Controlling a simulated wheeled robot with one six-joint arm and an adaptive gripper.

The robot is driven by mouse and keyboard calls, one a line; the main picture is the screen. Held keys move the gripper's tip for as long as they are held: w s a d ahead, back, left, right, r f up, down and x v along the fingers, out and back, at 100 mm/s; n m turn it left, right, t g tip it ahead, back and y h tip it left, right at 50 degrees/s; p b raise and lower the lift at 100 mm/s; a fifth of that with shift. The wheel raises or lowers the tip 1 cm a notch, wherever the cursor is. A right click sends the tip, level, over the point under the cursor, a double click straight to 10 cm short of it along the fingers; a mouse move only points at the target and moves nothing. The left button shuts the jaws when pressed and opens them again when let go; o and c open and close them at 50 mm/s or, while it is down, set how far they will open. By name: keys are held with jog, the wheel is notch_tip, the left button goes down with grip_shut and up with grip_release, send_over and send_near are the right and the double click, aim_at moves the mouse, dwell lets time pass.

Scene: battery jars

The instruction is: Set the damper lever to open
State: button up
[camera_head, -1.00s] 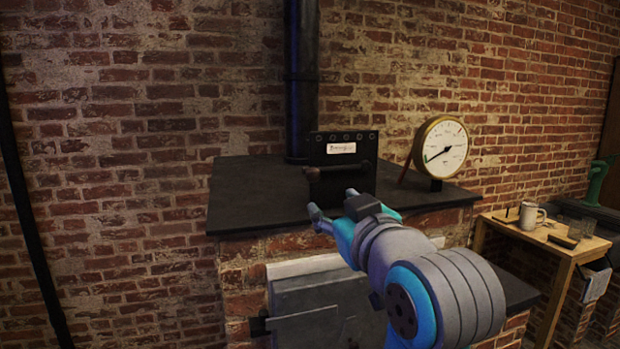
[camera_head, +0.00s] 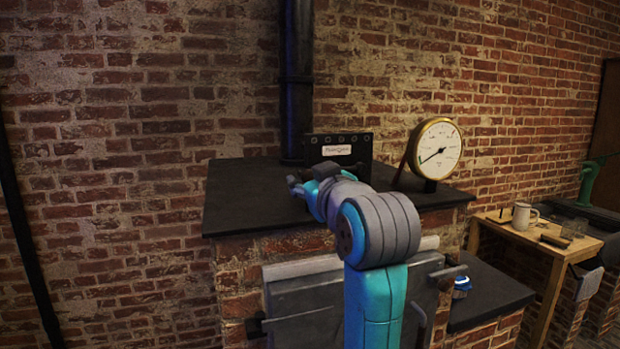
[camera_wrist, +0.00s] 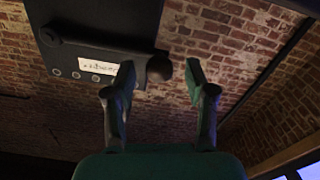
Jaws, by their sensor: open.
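The damper box (camera_head: 362,147) is a dark upright plate with a white label and a row of bolts, standing on the stove top. It also shows in the wrist view (camera_wrist: 105,15), with its label below the lever. In the head view my gripper (camera_head: 294,184) is in front of the box and the lever is mostly hidden.
A black pipe (camera_head: 297,80) rises behind the box. A round brass gauge (camera_head: 436,150) stands close to its right. The dark stove top (camera_head: 238,190) is clear on the left. A wooden table (camera_head: 509,229) with a mug (camera_head: 524,216) is at the right.

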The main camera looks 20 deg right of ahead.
jog(key=shift+w, duration=0.35)
grip_shut()
